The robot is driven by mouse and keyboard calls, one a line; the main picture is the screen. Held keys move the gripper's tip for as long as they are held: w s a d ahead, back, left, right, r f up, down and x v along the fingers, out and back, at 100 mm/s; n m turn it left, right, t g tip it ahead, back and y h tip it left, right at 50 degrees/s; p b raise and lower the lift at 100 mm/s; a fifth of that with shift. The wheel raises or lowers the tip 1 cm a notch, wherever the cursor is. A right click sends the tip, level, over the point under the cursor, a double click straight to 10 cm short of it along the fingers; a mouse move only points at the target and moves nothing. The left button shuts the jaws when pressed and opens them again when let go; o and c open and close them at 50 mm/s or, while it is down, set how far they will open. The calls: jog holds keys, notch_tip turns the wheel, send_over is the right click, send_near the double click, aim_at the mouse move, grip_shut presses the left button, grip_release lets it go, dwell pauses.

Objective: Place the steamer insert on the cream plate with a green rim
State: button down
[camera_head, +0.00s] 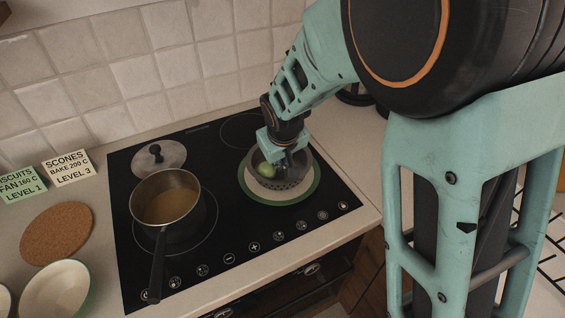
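The grey perforated steamer insert (284,183) is at the right side of the black cooktop. A pale green round item (266,170) shows inside it. The cream plate with a green rim (306,186) is under the insert, and its rim shows around it. I cannot tell whether the insert touches the plate or hangs just above it. My gripper (287,158) points down at the insert, with its fingertips at or inside the bowl. The fingers are small and dark, so I cannot tell whether they hold the insert.
A saucepan (187,201) with brownish liquid stands at the cooktop's left, its handle toward the front. A lid (158,158) lies behind it. A cork mat (57,233), a green-rimmed bowl (57,290) and recipe cards (68,168) are on the left counter. The tiled wall closes the back.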

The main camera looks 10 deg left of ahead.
jog(key=shift+s+f, duration=0.1)
jog(key=shift+f, duration=0.25)
jog(key=c, duration=2.6)
grip_release()
jog(key=shift+f, duration=0.15)
jog(key=shift+c, duration=0.2)
jog(key=o, duration=0.5)
jog(key=v, duration=1.2)
jog(key=shift+s, duration=0.1)
